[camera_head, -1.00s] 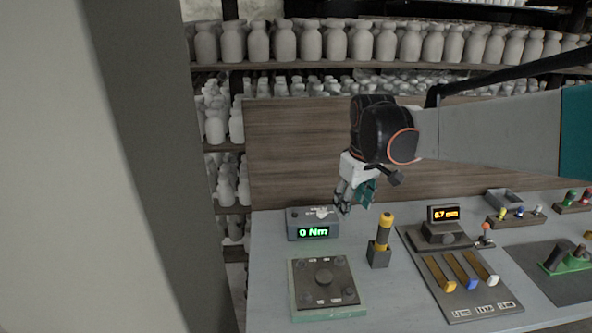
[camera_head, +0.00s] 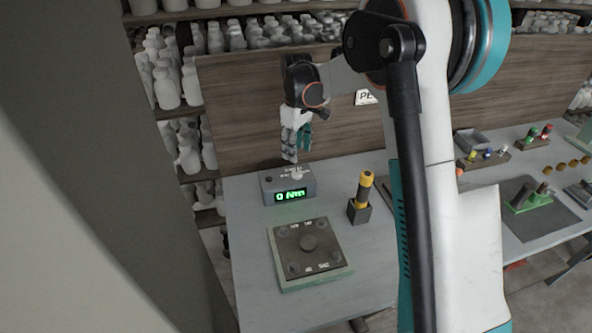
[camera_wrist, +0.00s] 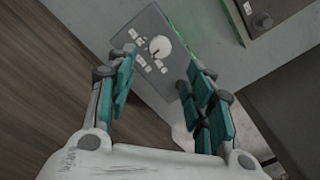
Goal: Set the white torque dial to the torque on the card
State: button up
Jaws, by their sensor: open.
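The white torque dial (camera_head: 297,175) sits on top of a small grey box (camera_head: 268,189) at the back left of the bench. The box's green display (camera_head: 291,195) reads 0 Nm. My gripper (camera_head: 290,158) is open and empty above the box, apart from the dial. In the wrist view the dial (camera_wrist: 160,47) shows between and beyond my open fingers (camera_wrist: 162,70), with white markings beside it that are too small to read. A white card (camera_head: 366,98) on the back board shows only the start of its text, "PE"; my arm hides the rest.
A yellow-and-black handled tool (camera_head: 365,188) stands in a dark holder right of the box. A square dark plate with knobs (camera_head: 307,246) lies in front. My arm covers the bench's middle. A wooden board (camera_head: 240,110) rises behind, with shelves of pale bottles beyond.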

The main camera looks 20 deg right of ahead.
aim_at(297, 172)
notch_tip(297, 172, down, 9)
jog(key=shift+b, duration=0.9)
jog(key=c, duration=1.1)
